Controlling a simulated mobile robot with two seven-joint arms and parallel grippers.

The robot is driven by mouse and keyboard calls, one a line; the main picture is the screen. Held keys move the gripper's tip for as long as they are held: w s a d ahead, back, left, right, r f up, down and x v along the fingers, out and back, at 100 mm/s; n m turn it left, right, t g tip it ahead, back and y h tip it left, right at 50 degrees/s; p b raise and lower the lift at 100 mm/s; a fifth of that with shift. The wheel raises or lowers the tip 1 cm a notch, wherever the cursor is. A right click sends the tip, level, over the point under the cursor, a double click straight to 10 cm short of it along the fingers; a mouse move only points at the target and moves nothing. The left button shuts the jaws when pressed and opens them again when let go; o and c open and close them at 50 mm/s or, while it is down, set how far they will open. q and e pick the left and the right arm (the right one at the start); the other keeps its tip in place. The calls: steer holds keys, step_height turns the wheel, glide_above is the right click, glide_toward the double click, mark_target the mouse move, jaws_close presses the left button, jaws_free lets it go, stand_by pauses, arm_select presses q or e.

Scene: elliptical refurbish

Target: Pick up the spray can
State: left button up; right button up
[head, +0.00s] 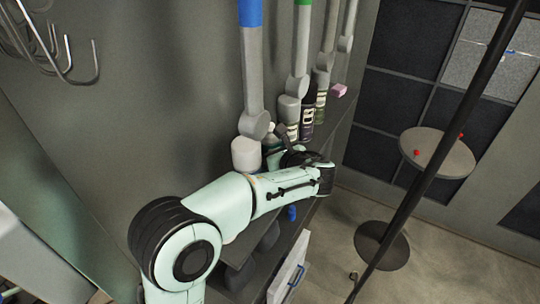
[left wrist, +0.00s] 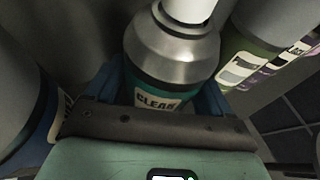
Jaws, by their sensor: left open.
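A teal spray can (left wrist: 165,75) with a silver shoulder, a white top and a "CLEAN" label stands close in front of my left gripper (left wrist: 163,100) in the left wrist view. The blue fingers are open, one on each side of the can. Whether they touch it, I cannot tell. In the head view, my left arm reaches over a narrow shelf, and its hand end (head: 300,157) is among the bottles, partly hiding them. My right gripper is not in view.
Several bottles (head: 307,118) stand in a row on the shelf against the grey wall, close to the can. A pink block (head: 339,90) lies farther along. Metal hooks (head: 65,60) hang at upper left. A round table (head: 437,152) stands on the floor at right.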

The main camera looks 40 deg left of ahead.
arm_select(q)
steer(key=c, duration=0.8)
steer(key=shift+c, duration=0.2)
steer(key=shift+r, duration=0.15)
